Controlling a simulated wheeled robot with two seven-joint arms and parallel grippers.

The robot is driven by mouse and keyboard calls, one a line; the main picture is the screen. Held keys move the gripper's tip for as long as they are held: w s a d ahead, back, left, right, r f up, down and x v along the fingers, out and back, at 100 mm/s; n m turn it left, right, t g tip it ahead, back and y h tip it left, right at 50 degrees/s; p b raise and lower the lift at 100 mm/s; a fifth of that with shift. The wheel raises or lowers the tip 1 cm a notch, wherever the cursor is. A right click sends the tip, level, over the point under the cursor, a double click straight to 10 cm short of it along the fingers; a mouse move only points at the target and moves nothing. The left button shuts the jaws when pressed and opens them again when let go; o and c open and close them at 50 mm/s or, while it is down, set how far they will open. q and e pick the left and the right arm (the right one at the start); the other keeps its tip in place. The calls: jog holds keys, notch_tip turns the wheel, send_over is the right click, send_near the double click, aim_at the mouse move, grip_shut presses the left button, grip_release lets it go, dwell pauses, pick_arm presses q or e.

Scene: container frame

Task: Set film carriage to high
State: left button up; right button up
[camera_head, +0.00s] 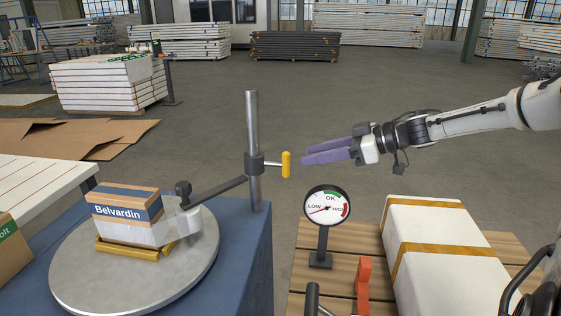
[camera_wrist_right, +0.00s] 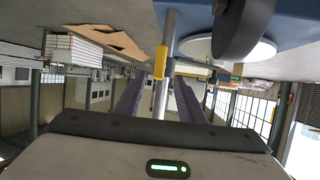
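The film carriage (camera_head: 255,164) is a dark collar around an upright grey post (camera_head: 252,120). A yellow handle (camera_head: 286,165) sticks out on its right, and a dark arm (camera_head: 220,190) slopes down left to the wrapped Belvardin box (camera_head: 125,215). The carriage sits partway up the post. My right gripper (camera_head: 303,158) has purple fingers, open and empty, just right of the handle and apart from it. In the right wrist view the handle (camera_wrist_right: 160,62) shows ahead, between the spread fingers (camera_wrist_right: 157,85). My left gripper is out of view.
The box rests on a round grey turntable (camera_head: 75,285). A dial (camera_head: 327,207) marked LOW, OK, HIGH has its needle toward the LOW side. Open floor lies behind the post.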

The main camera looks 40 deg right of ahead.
aim_at(286, 176)
jog(key=b+x, duration=0.3)
jog(key=x, duration=0.5)
jog(key=shift+w+f, duration=0.15)
jog(key=shift+f, duration=0.05)
grip_shut()
